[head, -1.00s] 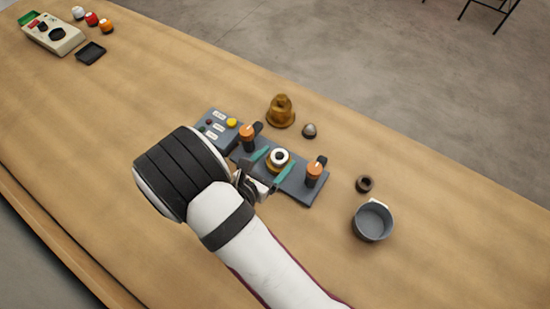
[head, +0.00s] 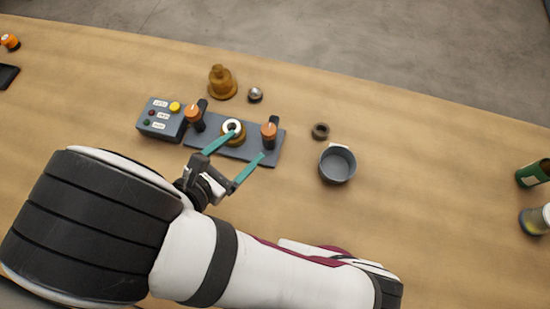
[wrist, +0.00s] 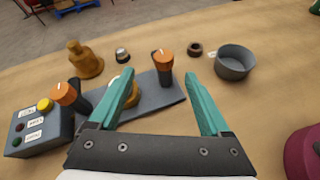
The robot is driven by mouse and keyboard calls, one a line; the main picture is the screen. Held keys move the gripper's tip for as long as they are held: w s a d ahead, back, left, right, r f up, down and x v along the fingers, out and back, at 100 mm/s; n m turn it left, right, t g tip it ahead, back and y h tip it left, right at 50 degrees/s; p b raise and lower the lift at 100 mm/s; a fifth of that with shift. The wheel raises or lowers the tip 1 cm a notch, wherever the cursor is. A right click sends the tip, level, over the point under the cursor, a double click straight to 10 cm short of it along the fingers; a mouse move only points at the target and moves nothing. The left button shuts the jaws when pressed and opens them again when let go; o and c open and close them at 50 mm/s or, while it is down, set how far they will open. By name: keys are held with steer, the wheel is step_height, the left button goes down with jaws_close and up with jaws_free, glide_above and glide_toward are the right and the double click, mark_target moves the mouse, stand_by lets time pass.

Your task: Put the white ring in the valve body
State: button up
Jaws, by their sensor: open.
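The white ring (head: 232,121) sits at the top of the round brass valve body (head: 241,139), which stands on the grey fixture plate (head: 266,158). I cannot tell how deep the ring sits. My gripper (head: 247,145) is open and empty, with its teal fingers spread on the near side of the fixture. One fingertip overlaps the valve body in the head view. In the wrist view, my gripper (wrist: 160,66) has its left finger hiding much of the valve body (wrist: 131,97) and ring. An orange-topped clamp (wrist: 163,62) shows between the fingers.
Two orange-topped posts (head: 193,113) flank the valve body. A control box (head: 160,118) with a yellow button adjoins the plate. A brass bell-shaped part (head: 222,84), a small metal dome (head: 255,94), a brown ring (head: 320,131) and a grey bowl (head: 337,165) stand around.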

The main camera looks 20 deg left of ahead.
steer(key=w+d+r+m+g+h, duration=0.1)
steer(key=d+r+m+g+h, duration=0.2)
steer(key=d+m, duration=0.45)
steer(key=w+d+r+m+g+h, duration=0.1)
steer(key=d+r+m+g+h, duration=0.1)
steer(key=d+m+g, duration=0.5)
steer(key=s+d+r+m+g+y, duration=0.1)
steer(key=s+d+r+m+y, duration=0.1)
steer(key=m, duration=0.8)
steer(key=s+d+r+m+g+y, duration=0.1)
steer(key=s+d+r+m+y, duration=0.2)
steer(key=s+m+y, duration=0.4)
steer(key=d+m+y, duration=0.1)
steer(key=m, duration=0.3)
steer(key=shift+s+y, duration=0.3)
steer(key=shift+y, duration=0.1)
